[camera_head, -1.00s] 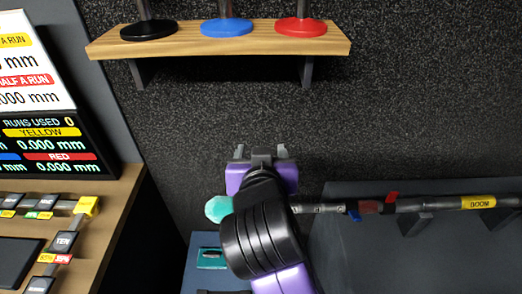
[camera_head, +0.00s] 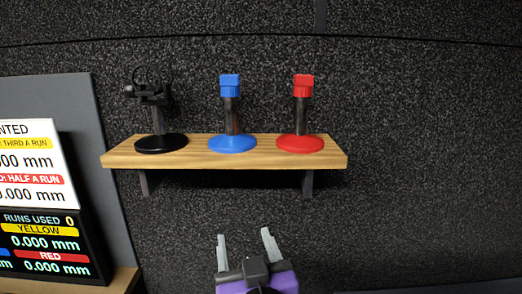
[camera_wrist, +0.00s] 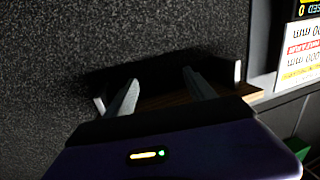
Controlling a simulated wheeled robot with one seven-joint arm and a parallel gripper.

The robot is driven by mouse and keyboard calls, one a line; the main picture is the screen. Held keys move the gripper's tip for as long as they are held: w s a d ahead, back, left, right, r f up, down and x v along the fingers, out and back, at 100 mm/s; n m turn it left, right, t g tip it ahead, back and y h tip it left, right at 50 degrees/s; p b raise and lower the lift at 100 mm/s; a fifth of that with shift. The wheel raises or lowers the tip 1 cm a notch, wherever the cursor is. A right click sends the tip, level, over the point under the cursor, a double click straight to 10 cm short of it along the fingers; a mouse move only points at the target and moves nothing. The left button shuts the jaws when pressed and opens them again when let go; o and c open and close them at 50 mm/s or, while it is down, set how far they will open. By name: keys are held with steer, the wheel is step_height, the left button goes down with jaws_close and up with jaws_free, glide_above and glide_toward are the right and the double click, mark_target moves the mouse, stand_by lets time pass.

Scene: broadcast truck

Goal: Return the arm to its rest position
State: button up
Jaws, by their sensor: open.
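My gripper (camera_head: 247,252) shows at the bottom middle of the head view, with its two grey fingers apart and nothing between them. It is below and in front of the wooden shelf (camera_head: 215,160). In the wrist view my gripper (camera_wrist: 160,88) also has its fingers spread and empty, with the shelf's wooden surface (camera_wrist: 168,100) and dark wall beyond them. Most of my arm is out of the head view.
On the shelf stand a black stand (camera_head: 160,142), a blue stand (camera_head: 232,143) and a red stand (camera_head: 300,143). Display panels (camera_head: 45,245) with readings are at the left. The speckled dark wall (camera_head: 420,150) right of the shelf is bare.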

steer(key=s+d+f+m+h, duration=0.1)
steer(key=s+d+f, duration=0.5)
steer(key=s, duration=0.7)
steer(key=s+d+f+m+g+h, duration=0.1)
steer(key=s+d+f, duration=0.5)
steer(key=s+d, duration=0.3)
steer(key=s+d+f+g+h, duration=0.1)
steer(key=s+d+f, duration=0.6)
steer(key=s, duration=0.9)
steer(key=shift+s+d+m+h, duration=0.3)
steer(key=shift+d+m+h, duration=0.1)
stand_by(1.8)
